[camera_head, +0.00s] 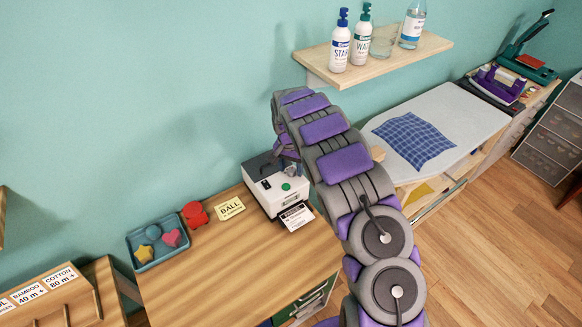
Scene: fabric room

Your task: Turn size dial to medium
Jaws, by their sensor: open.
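A small white and dark machine (275,184) stands at the back right of the wooden desk (235,270). Its top has a green round part (286,186) and a small dark round part (266,184). I cannot tell which part is the size dial, and its setting is too small to read. A black and white printed label (296,216) lies at the machine's front. My arm arches over from the right, and my gripper (286,154) points down at the machine's back right. The gripper is open, though its fingertips are mostly hidden by my arm and hard to make out.
A blue tray (157,242) with colored shapes, a red object (195,215) and a yellow BALL card (230,208) are left of the machine. A shelf (375,60) with bottles hangs above. An ironing board (440,130) with blue checked cloth is at right. The desk front is clear.

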